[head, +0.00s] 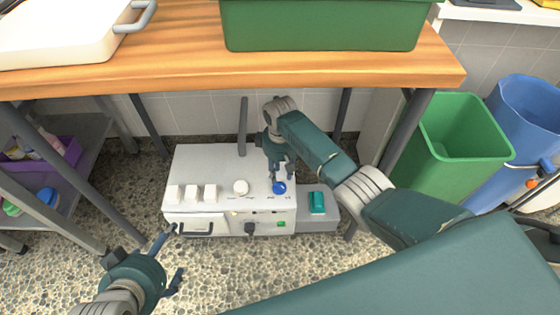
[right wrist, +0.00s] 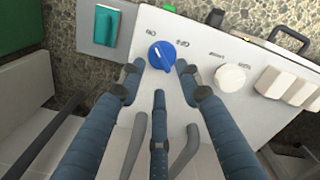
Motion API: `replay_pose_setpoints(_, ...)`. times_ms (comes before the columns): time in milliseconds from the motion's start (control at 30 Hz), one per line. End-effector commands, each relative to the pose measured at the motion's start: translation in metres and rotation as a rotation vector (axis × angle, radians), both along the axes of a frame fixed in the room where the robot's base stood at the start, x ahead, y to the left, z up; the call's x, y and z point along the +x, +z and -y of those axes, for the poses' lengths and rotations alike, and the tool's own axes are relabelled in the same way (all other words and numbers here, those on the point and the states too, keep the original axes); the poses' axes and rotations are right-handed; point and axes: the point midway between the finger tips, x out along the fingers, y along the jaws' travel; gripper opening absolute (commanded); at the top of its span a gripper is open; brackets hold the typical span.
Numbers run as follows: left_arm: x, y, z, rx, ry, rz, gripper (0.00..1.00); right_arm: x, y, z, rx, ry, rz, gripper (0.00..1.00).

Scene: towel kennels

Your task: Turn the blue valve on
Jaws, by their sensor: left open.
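The blue valve (head: 279,188) is a round knob on the top front right of a white box-shaped machine (head: 215,158) under the table. It also shows in the right wrist view (right wrist: 162,56), with small lettering beside it and a pale mark on its face; I cannot tell its setting surely. My right gripper (head: 281,178) points down at the valve. In the right wrist view its fingers (right wrist: 159,72) are spread, with one on either side of the knob and one nearer the camera; contact is unclear. My left gripper (head: 172,261) is open and empty, low at front left.
A white knob (head: 241,187) and several white switches (head: 191,193) sit left of the valve. A grey box with a teal switch (head: 317,203) adjoins on the right. The wooden table (head: 180,75) hangs above. Green (head: 465,125) and blue bins (head: 525,110) stand right.

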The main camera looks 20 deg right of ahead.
Motion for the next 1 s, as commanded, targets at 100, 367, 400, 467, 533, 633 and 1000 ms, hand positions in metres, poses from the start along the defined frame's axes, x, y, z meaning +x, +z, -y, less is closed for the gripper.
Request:
replay_pose_setpoints(100, 0.0, 0.0, 0.0, 0.0, 0.0, 0.0, 0.86, 0.002, 0.026, 0.0, 0.001, 0.001, 0.006, 0.34)
replay_pose_setpoints(367, 0.0, 0.0, 0.0, 0.0, 0.0, 0.0, 0.86, 0.001, 0.058, 0.0, 0.002, 0.0, 0.001, 0.34)
replay_pose_setpoints(400, 0.0, 0.0, 0.0, 0.0, 0.0, 0.0, 0.86, 0.0, 0.06, 0.0, 0.002, 0.0, 0.001, 0.34)
replay_pose_setpoints(467, 0.0, 0.0, 0.0, 0.0, 0.0, 0.0, 0.86, 0.0, 0.061, 0.0, 0.002, 0.0, 0.001, 0.34)
replay_pose_setpoints(533, 0.0, 0.0, 0.0, 0.0, 0.0, 0.0, 0.86, 0.0, 0.062, 0.0, 0.001, 0.0, 0.0, 0.34)
replay_pose_setpoints(633, 0.0, 0.0, 0.0, 0.0, 0.0, 0.0, 0.86, 0.0, 0.062, 0.0, 0.001, 0.0, 0.0, 0.34)
replay_pose_setpoints(1000, 0.0, 0.0, 0.0, -0.001, 0.001, 0.0, 0.86, -0.001, 0.061, -0.001, 0.002, 0.001, 0.003, 0.34)
